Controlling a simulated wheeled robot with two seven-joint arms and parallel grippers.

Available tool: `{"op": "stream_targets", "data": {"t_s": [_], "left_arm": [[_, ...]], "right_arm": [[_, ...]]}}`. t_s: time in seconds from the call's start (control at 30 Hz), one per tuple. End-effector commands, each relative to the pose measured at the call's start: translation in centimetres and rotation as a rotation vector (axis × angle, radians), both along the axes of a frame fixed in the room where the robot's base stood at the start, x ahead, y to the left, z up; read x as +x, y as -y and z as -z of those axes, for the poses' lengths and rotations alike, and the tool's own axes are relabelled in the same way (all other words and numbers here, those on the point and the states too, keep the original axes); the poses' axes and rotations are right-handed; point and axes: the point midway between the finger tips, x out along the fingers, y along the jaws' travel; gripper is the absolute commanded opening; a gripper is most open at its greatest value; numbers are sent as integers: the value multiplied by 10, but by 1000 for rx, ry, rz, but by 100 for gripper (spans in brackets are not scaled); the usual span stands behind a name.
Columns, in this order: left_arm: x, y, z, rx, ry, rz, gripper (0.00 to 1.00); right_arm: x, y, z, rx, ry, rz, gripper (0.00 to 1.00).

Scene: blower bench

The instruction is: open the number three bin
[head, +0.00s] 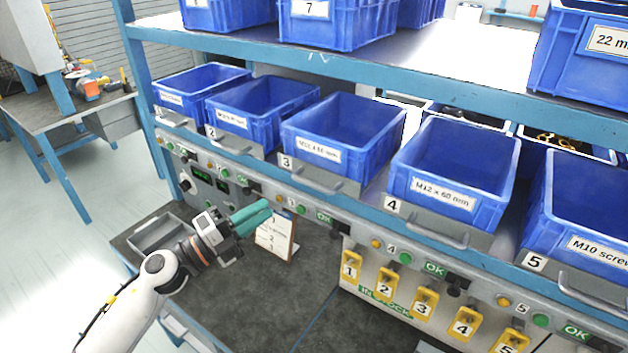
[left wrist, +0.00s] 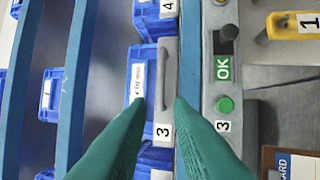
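The number three bin (head: 338,130) is a blue open-topped box on a grey tray front in the shelf row. Its grey bar handle (head: 310,183) and number 3 plate (head: 286,162) are on the front, roughly in line with its neighbours. My left gripper (head: 264,210) has teal fingers and is below and left of that handle, apart from it. In the left wrist view the fingertips (left wrist: 161,102) are spread with nothing between them. The handle (left wrist: 162,78) and the bin's front (left wrist: 139,78) appear just beyond them. My right gripper is not in view.
Bins 2 (head: 262,105) and 4 (head: 455,170) flank it. A control panel with a green button (left wrist: 225,105) and OK sign runs below. A small card stand (head: 276,238) stands on the dark bench near my gripper. A blue shelf beam (head: 350,75) crosses above.

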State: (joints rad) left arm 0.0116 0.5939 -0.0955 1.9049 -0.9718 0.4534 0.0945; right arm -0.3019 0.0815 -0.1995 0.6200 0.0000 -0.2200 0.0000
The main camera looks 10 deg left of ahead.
Motion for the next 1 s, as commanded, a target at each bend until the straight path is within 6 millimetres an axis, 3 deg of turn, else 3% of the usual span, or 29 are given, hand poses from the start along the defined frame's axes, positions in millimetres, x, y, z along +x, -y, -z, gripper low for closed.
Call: {"op": "stream_targets", "data": {"t_s": [0.23, 0.7, 1.0], "left_arm": [[7, 14, -8, 57, 23, 48, 20], [67, 75, -24, 53, 21, 47, 20], [81, 88, -24, 56, 21, 46, 20]], "right_arm": [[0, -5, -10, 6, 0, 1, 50], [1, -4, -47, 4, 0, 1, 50], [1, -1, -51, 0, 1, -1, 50]]}}
